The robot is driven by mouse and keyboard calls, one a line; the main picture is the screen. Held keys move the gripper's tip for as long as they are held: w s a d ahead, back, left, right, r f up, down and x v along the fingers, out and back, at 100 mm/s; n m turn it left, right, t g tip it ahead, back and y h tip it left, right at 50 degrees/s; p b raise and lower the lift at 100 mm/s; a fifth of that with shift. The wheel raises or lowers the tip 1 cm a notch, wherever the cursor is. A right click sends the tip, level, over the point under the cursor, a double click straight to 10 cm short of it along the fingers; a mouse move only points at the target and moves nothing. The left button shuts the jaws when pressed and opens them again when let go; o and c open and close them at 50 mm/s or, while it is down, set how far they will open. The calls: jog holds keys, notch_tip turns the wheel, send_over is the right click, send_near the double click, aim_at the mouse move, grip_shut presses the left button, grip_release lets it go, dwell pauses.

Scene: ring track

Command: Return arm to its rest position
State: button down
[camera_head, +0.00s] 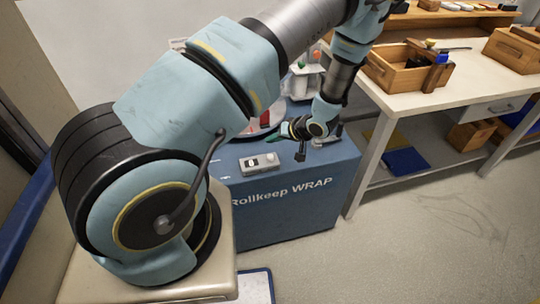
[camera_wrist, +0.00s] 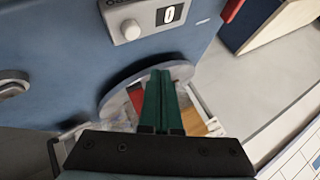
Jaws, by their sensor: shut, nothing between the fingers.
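My arm stretches from the lower left of the head view up and over to the right, then bends down. My gripper (camera_head: 297,130) hangs over the top of the blue "Rollkeep WRAP" machine (camera_head: 285,205). In the wrist view the two green fingers of my gripper (camera_wrist: 166,75) lie side by side, closed, with nothing held. Behind them is a grey round plate (camera_wrist: 118,88) on the machine, with red and tan items partly hidden by the fingers.
A grey control box (camera_head: 259,163) with a display and knob sits on the machine's top; it also shows in the wrist view (camera_wrist: 145,18). A white workbench (camera_head: 430,92) with wooden boxes (camera_head: 405,68) stands at the right. The floor in front (camera_head: 400,245) is clear.

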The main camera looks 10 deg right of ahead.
notch_tip(320, 180, up, 14)
jog(key=w+a+g+h, duration=0.2)
jog(key=h, duration=0.4)
jog(key=s+a+r+g, duration=0.3)
jog(key=s+a+r, duration=0.9)
jog(key=s+a, duration=0.3)
jog(key=shift+r+m, duration=0.4)
jog(key=c, duration=1.6)
grip_release()
jog(key=shift+w, duration=0.1)
